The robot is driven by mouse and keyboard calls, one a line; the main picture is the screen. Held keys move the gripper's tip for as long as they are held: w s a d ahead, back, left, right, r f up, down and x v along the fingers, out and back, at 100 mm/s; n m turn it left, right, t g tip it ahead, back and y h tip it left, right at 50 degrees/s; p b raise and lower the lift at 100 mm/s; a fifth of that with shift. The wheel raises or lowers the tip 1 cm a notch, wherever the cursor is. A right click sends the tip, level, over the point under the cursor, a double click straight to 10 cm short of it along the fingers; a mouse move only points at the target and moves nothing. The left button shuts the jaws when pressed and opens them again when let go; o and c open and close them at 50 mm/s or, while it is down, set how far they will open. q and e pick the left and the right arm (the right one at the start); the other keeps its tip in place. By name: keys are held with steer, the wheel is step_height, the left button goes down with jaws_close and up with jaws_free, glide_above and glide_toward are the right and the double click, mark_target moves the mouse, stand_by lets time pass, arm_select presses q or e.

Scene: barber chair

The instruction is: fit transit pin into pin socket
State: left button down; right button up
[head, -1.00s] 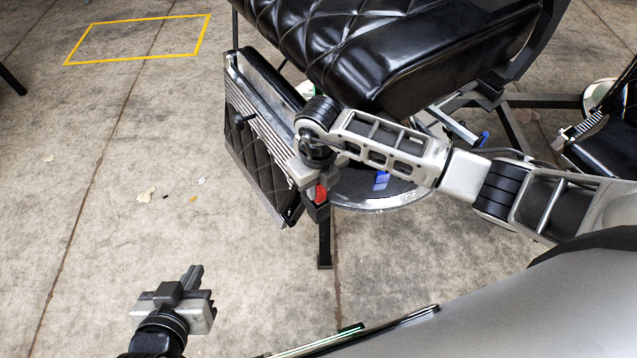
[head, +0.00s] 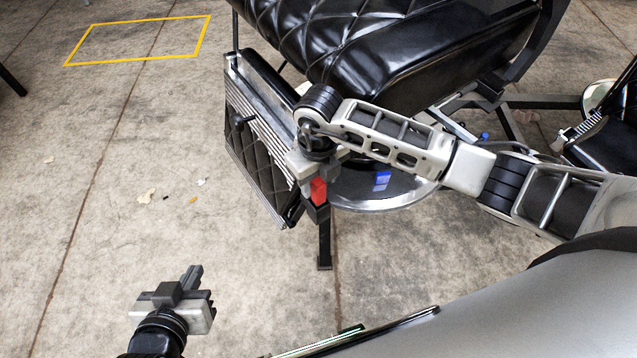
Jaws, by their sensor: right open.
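The red transit pin (head: 319,191) is upright at the front corner of the chair's footrest. Its lower end meets a small dark block (head: 317,212), apparently the pin socket; how deep it sits is hidden. My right gripper (head: 326,176) is open right at the top of the pin. Its fingers are partly hidden by its own body, and I cannot tell whether they touch the pin. My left gripper (head: 194,274) hangs low over bare floor at the lower left, away from the chair. It appears empty, but its finger gap does not show clearly.
The black quilted chair seat (head: 430,50) is close behind my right arm. The ribbed footrest (head: 258,150) drops to the left. A blue piece (head: 382,181) shows over the round metal base (head: 390,202). The floor at left is free, with scraps and a yellow outline (head: 137,57).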

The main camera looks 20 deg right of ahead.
step_height(320, 180, up, 9)
steer(key=s+a+r+g+y, duration=0.1)
steer(key=s+a+g+y, duration=0.1)
steer(key=s+a+y, duration=0.5)
steer(key=s+a+r+g+y, duration=0.1)
steer(key=s+a+r+y, duration=0.2)
steer(key=a, duration=0.5)
step_height(320, 180, up, 8)
steer(key=w+a+m+t+y, duration=0.2)
steer(key=m+t+y, duration=0.55)
steer(key=y, duration=0.25)
steer(key=w+d+f+m+t+h, duration=0.2)
steer(key=w+d+m+t+h, duration=0.25)
steer(key=m, duration=0.45)
steer(key=w+d+f+m+t+h, duration=0.1)
steer(key=d+m+t+h, duration=0.2)
steer(key=d+m+t, duration=0.35)
steer(key=s+d+f+m+g+h, duration=0.2)
steer(key=s+d+f+m+h, duration=0.2)
steer(key=f+m, duration=0.3)
steer(key=s+d+f+m+g+h, duration=0.3)
steer(key=s+d+f+m+h, duration=0.1)
steer(key=f, duration=0.7)
steer(key=s+m+h, duration=0.1)
steer(key=s+m, duration=0.1)
steer(key=shift+f+m, duration=0.15)
steer(key=shift+m, duration=0.25)
